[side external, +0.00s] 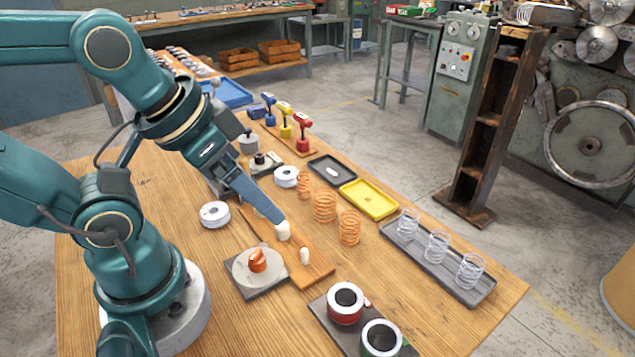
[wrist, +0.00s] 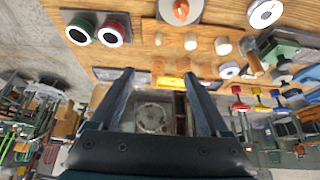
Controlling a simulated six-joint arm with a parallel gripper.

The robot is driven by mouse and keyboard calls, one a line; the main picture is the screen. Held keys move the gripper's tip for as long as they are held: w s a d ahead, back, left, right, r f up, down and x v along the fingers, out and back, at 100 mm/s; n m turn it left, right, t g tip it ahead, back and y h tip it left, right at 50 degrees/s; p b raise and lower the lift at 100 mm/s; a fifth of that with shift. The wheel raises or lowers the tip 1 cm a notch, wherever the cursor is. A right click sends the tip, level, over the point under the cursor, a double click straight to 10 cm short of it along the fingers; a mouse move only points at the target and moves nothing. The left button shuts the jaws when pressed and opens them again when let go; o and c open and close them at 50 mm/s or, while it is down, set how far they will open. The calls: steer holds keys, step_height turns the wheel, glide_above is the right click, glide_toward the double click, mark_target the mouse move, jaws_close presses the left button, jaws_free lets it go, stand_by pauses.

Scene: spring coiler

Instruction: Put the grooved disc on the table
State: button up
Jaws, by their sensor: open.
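Two pale ring-shaped discs with dark centre holes are in view, and I cannot tell which is the grooved disc. The nearer disc (side external: 213,214) lies flat on the wooden table (side external: 400,300) beside my arm; the farther disc (side external: 286,177) lies beyond my gripper. In the wrist view, one disc (wrist: 265,13) shows at the top right and another disc (wrist: 229,70) lower down. My gripper (wrist: 159,74) is open, with nothing between its fingers. In the side view, its fingers point down over the pegboard, close to a cream peg (side external: 283,231); contact is unclear.
The wooden pegboard (side external: 318,268) has cream pegs. An orange knob (side external: 258,261) sits on a round plate beside it. Copper springs (side external: 349,228), a yellow tray (side external: 369,199), a grey tray of springs (side external: 455,273) and red (side external: 345,303) and green (side external: 381,340) cups stand around.

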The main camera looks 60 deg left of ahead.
steer(key=m+g, duration=0.4)
steer(key=g, duration=0.3)
glide_above(214, 205)
steer(key=d, duration=0.2)
steer(key=shift+y, duration=0.4)
steer(key=f, duration=0.9)
steer(key=shift+w+d+f, duration=0.1)
steer(key=shift+w+f, duration=0.25)
steer(key=shift+s+a+f+m, duration=0.2)
steer(key=shift+s+f+m, duration=0.1)
steer(key=shift+f, duration=0.25)
steer(key=shift+s+a+f, duration=0.1)
steer(key=shift+f, duration=1)
steer(key=shift+s+f, duration=0.1)
steer(key=shift+f, duration=1)
jaws_close()
